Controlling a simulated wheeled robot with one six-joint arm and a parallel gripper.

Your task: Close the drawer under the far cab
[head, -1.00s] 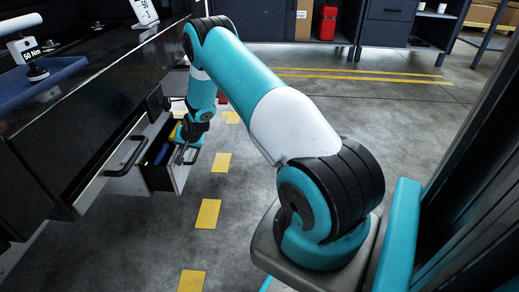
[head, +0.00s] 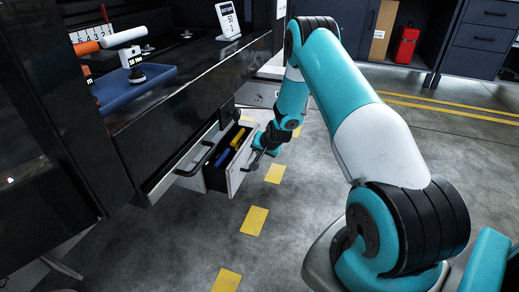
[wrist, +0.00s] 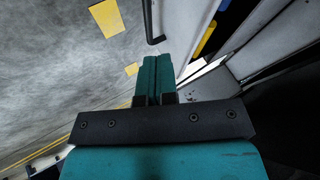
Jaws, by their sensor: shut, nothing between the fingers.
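The open drawer (head: 243,172) with a pale front sticks out under the dark workbench in the head view. Blue and yellow items lie in its dark inside. In the wrist view its pale front (wrist: 196,28) and dark bar handle (wrist: 151,22) are at the top. My gripper (head: 256,161) is low in front of the drawer front, close to its handle; I cannot tell in the head view whether they touch. In the wrist view my gripper (wrist: 158,60) has its teal fingers together with nothing between them, beside the front's edge.
A nearer pale drawer front with a dark handle (head: 194,161) is left of the open drawer. A blue tray (head: 135,86) and a display card (head: 228,21) are on the bench. Grey floor with yellow marks (head: 254,220) lies clear to the right. A red can (head: 405,45) stands at the back.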

